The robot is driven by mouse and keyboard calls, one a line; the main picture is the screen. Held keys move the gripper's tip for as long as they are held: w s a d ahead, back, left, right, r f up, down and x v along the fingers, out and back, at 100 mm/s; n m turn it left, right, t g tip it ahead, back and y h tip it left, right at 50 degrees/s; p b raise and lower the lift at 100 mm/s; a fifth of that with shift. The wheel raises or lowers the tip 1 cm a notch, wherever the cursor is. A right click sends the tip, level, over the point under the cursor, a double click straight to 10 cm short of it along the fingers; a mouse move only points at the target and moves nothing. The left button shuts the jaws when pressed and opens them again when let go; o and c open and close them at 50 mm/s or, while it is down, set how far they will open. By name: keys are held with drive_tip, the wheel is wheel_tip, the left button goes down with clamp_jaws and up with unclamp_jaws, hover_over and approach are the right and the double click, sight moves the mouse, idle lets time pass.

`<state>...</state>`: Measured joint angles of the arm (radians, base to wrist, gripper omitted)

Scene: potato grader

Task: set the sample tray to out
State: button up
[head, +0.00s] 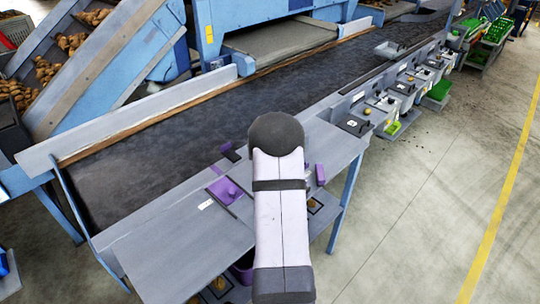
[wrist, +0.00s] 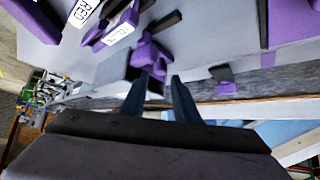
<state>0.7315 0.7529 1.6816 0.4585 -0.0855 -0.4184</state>
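No part is clearly readable as the sample tray. In the head view, a purple plate with a knob (head: 228,190) lies on the grey bench left of my arm, and a small purple block (head: 320,174) is to its right. My gripper is hidden behind my arm there. In the wrist view, my gripper (wrist: 159,77) has its two dark fingers apart. A purple part (wrist: 150,54) shows at and beyond the fingertips; I cannot tell whether they touch it. A grey square piece (wrist: 115,66) lies just left of the fingers.
Purple parts with white labels (wrist: 119,32), one reading RED (wrist: 84,11), are at the top left of the wrist view. A small purple and dark part (wrist: 226,86) is right of the fingers. A dark conveyor belt (head: 180,140) runs behind the bench.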

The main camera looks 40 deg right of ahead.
drive_tip(key=shift+p+x, duration=0.45)
drive_tip(key=shift+x, duration=1.65)
drive_tip(key=shift+c, duration=0.4)
